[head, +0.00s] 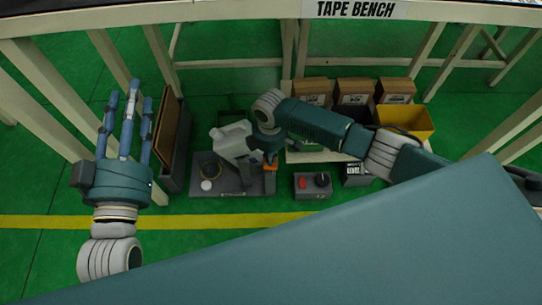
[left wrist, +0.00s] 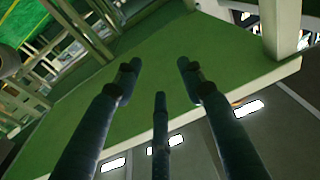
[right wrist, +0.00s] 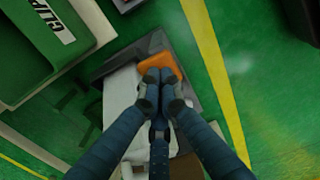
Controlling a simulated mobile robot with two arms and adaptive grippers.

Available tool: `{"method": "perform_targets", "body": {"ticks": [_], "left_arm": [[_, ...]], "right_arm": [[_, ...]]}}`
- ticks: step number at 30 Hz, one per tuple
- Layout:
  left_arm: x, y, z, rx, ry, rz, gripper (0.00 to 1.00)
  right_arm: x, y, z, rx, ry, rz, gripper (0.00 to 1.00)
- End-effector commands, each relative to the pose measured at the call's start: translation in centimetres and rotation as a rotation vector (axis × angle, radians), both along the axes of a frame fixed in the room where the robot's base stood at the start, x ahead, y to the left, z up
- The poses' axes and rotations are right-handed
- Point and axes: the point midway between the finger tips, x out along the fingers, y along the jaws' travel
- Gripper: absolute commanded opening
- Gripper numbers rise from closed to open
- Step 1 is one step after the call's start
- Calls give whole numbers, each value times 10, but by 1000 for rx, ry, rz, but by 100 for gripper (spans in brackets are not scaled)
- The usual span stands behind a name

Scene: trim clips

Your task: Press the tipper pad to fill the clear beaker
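The grey tipper base (head: 235,186) lies on the green floor, with a white jug (head: 231,136) mounted on it. An orange pad (head: 270,166) is at its right end and also shows in the right wrist view (right wrist: 160,63). A small clear vessel, apparently the beaker (head: 209,168), stands at the base's left; its fill is too small to tell. My right gripper (right wrist: 161,76) has its fingertips together at the pad's edge, holding nothing; whether they touch it I cannot tell. My left gripper (head: 130,95) is open and empty, raised at the left, far from the tipper.
A control box with a red button (head: 312,185) sits right of the tipper. Cardboard boxes (head: 355,92) and a yellow bin (head: 405,120) stand behind on the right. A dark upright bin (head: 174,145) is at the left. The tape bench frame (head: 230,12) spans overhead. Floor in front is clear.

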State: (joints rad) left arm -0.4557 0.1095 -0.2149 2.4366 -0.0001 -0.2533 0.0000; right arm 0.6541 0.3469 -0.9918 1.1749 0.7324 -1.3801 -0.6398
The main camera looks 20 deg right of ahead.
Motion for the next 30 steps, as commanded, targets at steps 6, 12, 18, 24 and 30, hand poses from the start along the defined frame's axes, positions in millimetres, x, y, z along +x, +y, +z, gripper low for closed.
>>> {"method": "perform_targets", "body": {"ticks": [6,12,18,24,30], "left_arm": [[-1,-1,7,-10,-34,-2,40],[-3,-2,14,-19,-65,-5,40],[-4,-2,20,-25,-91,-7,40],[-4,-3,21,-26,-92,-7,40],[-4,-3,21,-27,-93,-7,40]], "right_arm": [[-2,0,-6,-1,4,0,0],[-2,0,-9,-1,4,0,0],[-2,0,-10,-1,4,0,0],[-2,0,-10,-1,5,0,0],[-3,0,-11,-1,5,0,0]]}}
